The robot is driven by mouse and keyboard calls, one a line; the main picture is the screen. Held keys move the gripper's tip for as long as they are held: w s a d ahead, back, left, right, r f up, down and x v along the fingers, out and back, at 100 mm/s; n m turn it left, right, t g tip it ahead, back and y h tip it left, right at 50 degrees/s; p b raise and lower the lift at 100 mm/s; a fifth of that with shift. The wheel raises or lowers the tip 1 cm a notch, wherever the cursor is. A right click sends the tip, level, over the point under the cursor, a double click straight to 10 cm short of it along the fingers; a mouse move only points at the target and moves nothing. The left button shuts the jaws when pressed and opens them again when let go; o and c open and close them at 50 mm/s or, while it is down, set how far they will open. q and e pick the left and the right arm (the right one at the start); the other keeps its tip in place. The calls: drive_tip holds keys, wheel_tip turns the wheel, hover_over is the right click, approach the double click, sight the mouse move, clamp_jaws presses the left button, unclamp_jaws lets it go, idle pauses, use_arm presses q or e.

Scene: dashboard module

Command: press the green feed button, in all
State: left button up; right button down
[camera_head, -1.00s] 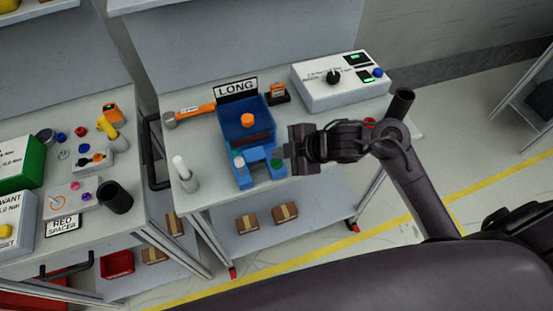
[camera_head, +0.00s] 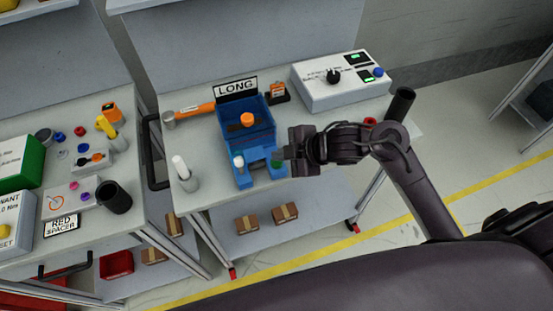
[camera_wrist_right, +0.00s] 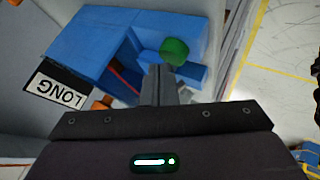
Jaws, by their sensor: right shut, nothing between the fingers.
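The green feed button (camera_head: 277,160) is on the front right of the blue fixture (camera_head: 243,182) with the LONG sign. It shows in the right wrist view as a round green cap (camera_wrist_right: 175,52). My right gripper (camera_head: 284,154) is shut and empty, its fingertips close beside the button. In the wrist view the shut fingers (camera_wrist_right: 164,82) lie just below the cap in the picture; I cannot tell whether they touch it. A white-topped post (camera_head: 238,162) stands on the fixture's front left, and an orange knob (camera_head: 247,119) is inside it. My left gripper is not in view.
The LONG sign (camera_head: 236,87) stands behind the fixture. A white control box (camera_head: 318,92) is at the back right, an orange-handled hammer (camera_head: 195,110) at the left, and a white-capped cylinder (camera_head: 186,175) at the front left. A red button (camera_head: 370,121) is near my right forearm.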

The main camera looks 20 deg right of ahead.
sight(281, 163)
drive_tip(key=shift+f+b, duration=0.4)
drive_tip(key=shift+f, duration=0.15)
idle(0.4)
drive_tip(key=shift+r, duration=0.1)
drive_tip(key=shift+r+p, duration=0.9)
drive_tip(key=shift+p, duration=0.1)
wheel_tip(281, 163, up, 5)
drive_tip(key=p, duration=0.5)
idle(0.8)
